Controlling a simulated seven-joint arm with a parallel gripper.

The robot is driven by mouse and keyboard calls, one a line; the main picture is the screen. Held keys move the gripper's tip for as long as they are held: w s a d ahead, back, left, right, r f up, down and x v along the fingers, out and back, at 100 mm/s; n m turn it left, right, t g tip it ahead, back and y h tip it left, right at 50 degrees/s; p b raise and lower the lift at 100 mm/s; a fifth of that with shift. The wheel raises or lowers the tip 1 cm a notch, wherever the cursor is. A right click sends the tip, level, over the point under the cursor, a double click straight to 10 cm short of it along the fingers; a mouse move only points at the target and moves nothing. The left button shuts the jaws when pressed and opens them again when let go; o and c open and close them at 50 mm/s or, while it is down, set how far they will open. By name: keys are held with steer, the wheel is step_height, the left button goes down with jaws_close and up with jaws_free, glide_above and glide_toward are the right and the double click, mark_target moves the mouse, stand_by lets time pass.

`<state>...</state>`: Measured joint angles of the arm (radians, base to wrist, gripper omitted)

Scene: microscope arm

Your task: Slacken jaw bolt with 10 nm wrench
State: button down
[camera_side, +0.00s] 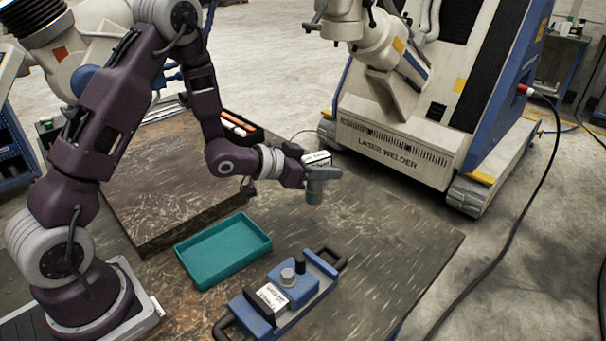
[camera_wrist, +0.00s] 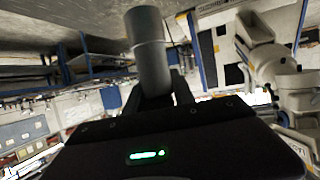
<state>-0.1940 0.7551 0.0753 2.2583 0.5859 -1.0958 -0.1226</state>
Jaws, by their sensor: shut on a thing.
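My gripper (camera_side: 300,176) is shut on a grey wrench (camera_side: 317,187), held in the air above the far part of the table. The wrench has a short cylinder pointing down and a crossbar on top. In the wrist view a grey cylinder of the wrench (camera_wrist: 148,52) stands between the dark fingers (camera_wrist: 158,92). A white label with dark print (camera_side: 317,158) shows just above the wrench; I cannot tell whether it is attached. The blue jaw fixture (camera_side: 318,283) lies on the table, nearer the camera. The grey jaw bolt (camera_side: 288,276) stands upright on it, apart from the wrench.
An empty teal tray (camera_side: 236,268) lies left of the fixture. A raised dark slab (camera_side: 165,190) and a black box with orange-marked items (camera_side: 238,126) are farther back. The laser welder (camera_side: 400,140) stands beyond the table. The table right of the fixture is clear.

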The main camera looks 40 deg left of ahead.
steer(key=s+d+r+m+g+h, duration=0.2)
steer(key=s+d+m+g+h, duration=0.15)
steer(key=d, duration=0.25)
steer(key=s+d+r+m+g+h, duration=0.3)
steer(key=s+d+m+h, duration=0.1)
steer(key=d+m, duration=0.15)
steer(key=s+f+m+g+h, duration=0.1)
steer(key=s+f+m+g, duration=0.1)
steer(key=s+m+g, duration=0.7)
steer(key=s+g, duration=0.2)
steer(key=s, duration=0.1)
steer(key=shift+s+a+f+m, duration=0.15)
steer(key=shift+s+a+m, duration=0.15)
steer(key=shift+a, duration=0.1)
steer(key=shift+w+a, duration=0.1)
steer(key=shift+f, duration=2.6)
steer(key=shift+f, duration=1.55)
